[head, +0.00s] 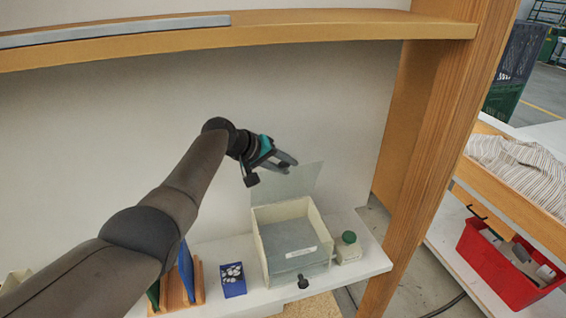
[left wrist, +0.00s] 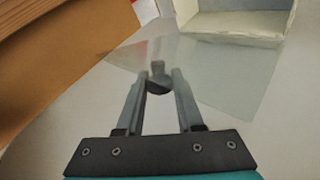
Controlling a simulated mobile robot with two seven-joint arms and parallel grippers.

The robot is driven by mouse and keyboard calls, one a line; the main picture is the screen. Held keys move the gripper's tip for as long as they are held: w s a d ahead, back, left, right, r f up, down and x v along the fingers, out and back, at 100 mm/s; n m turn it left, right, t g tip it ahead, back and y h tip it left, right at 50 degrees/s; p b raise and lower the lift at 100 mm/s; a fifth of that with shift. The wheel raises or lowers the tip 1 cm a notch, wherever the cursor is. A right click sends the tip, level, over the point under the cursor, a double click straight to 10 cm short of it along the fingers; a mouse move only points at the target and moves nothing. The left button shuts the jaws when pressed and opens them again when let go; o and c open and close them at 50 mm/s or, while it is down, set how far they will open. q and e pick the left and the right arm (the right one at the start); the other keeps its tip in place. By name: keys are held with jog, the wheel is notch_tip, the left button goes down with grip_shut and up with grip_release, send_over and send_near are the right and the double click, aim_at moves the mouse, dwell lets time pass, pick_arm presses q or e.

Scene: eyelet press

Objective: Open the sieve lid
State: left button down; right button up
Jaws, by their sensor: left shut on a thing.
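The sieve box (head: 259,240) is a cream open-topped box with a grey surface inside and a pale label, standing on the white bench. Its lid (head: 290,187) is a translucent grey panel, raised up from the box's back edge. The lid also shows in the left wrist view (left wrist: 228,85), with the cream box (left wrist: 235,25) beyond it. My left gripper (head: 286,164) is at the top of the raised lid. In the left wrist view its fingers (left wrist: 159,85) are shut on a small dark knob (left wrist: 158,73) at the lid. My right gripper is not in view.
A green-capped jar (head: 347,248) stands right of the box, and a blue container (head: 232,281) with pale pieces stands left. A dark knob (head: 303,282) sticks out at the box's front. A wooden shelf (head: 330,25) is above, and a wooden post (head: 430,150) is right.

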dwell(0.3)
pick_arm(q)
jog(key=c, duration=0.5)
grip_release()
jog(key=shift+c, duration=0.2)
jog(key=shift+p+v, duration=0.7)
jog(key=shift+v, duration=0.6)
jog(key=v, duration=1.2)
jog(key=shift+a+r, duration=0.15)
jog(key=shift+r, duration=0.1)
jog(key=shift+s+f, duration=0.1)
jog(key=shift+s, duration=0.05)
